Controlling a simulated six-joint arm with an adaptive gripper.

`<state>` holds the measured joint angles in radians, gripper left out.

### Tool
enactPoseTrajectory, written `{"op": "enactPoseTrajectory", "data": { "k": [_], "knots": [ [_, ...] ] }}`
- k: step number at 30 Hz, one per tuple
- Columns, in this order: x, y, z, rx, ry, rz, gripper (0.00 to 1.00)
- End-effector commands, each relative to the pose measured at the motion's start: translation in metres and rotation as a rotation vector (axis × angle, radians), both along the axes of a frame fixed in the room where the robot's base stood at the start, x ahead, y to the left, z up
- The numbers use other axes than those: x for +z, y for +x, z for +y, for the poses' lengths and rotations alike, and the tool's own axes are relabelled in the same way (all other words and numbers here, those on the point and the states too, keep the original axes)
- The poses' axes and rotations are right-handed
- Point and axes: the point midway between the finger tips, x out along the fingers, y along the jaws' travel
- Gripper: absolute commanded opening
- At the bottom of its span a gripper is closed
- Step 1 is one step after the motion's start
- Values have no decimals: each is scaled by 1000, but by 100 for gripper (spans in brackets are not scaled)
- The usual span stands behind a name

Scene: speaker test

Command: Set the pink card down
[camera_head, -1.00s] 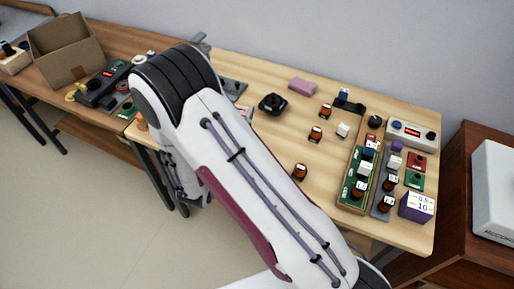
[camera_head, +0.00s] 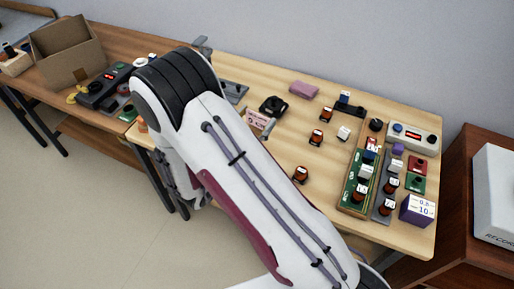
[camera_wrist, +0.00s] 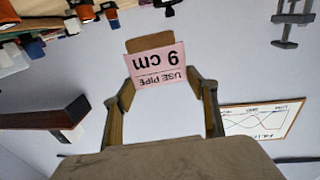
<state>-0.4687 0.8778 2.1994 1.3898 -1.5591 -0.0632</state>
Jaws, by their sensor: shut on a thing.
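The pink card (camera_wrist: 158,66) reads "USE PIPE 9 cm" and appears upside down in the wrist view. My gripper (camera_wrist: 163,84) is shut on it, with one finger at each side edge. A brown block-like piece (camera_wrist: 150,42) shows behind the card's edge. In the head view the pink card (camera_head: 257,119) shows just right of my arm, in front of the black knob base. My arm hides most of the gripper there. I cannot tell whether the card touches the table (camera_head: 285,150).
A black knob base (camera_head: 273,105) and a pink block (camera_head: 304,90) stand near the card. Several small amber-brown bottles (camera_head: 316,138) stand to the right. A green board (camera_head: 352,198) and a purple-white box (camera_head: 418,210) are at the right end. Bare wood lies between the card and bottles.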

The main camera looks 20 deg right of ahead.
Motion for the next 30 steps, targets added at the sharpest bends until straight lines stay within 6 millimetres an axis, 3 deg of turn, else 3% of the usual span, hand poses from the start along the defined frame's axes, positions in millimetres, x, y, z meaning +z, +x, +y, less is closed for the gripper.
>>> {"op": "enactPoseTrajectory", "data": {
  "k": [18, 30],
  "knots": [
    [-52, 0, 0, 1, -1, 1, 39],
    [-57, 0, 0, 1, 0, 0, 39]
  ]
}}
